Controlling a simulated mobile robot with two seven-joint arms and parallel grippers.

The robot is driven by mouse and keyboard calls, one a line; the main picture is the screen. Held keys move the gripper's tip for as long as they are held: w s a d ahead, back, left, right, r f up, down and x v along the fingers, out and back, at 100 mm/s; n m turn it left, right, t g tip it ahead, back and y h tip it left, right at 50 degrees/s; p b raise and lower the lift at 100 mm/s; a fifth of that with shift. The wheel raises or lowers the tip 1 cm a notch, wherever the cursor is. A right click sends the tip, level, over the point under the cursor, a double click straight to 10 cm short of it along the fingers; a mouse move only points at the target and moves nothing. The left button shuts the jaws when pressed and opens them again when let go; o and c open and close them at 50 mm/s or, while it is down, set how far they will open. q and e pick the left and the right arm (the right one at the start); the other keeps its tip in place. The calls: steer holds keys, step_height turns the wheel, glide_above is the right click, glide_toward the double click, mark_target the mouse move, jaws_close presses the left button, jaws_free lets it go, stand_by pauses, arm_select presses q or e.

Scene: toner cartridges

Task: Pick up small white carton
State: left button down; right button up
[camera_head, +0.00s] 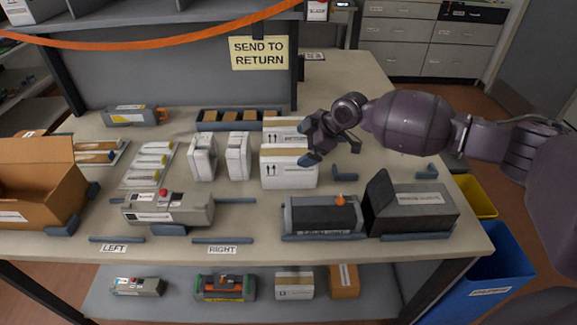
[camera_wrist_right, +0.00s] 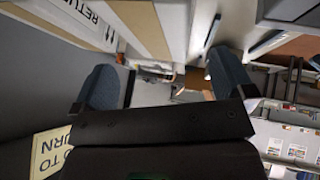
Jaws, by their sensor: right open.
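A white carton (camera_head: 288,175) with a tan tape strip and up-arrow marks stands at the middle of the table. A second white carton (camera_head: 283,131) shows behind it, partly hidden by my right gripper (camera_head: 311,138). My right gripper is beside the right ends of these two cartons, with its fingers open and nothing visible between them. In the right wrist view the open fingers (camera_wrist_right: 168,80) are apart, and a white carton face with printed text (camera_wrist_right: 75,18) and a tan strip fills the upper left. Contact cannot be told. My left gripper is not in view.
Two upright white packs (camera_head: 221,157) stand left of the cartons. A black cartridge (camera_head: 321,216) and a dark open box (camera_head: 412,208) are at the front right. A blue divided tray (camera_head: 242,118) is behind. Another white carton (camera_head: 294,286) lies on the lower shelf.

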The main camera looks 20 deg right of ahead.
mark_target(292, 153)
steer(key=shift+x, duration=3.05)
steer(key=shift+w+d, duration=0.1)
steer(key=shift+c, duration=0.5)
steer(key=shift+r, duration=0.1)
steer(key=c, duration=1.2)
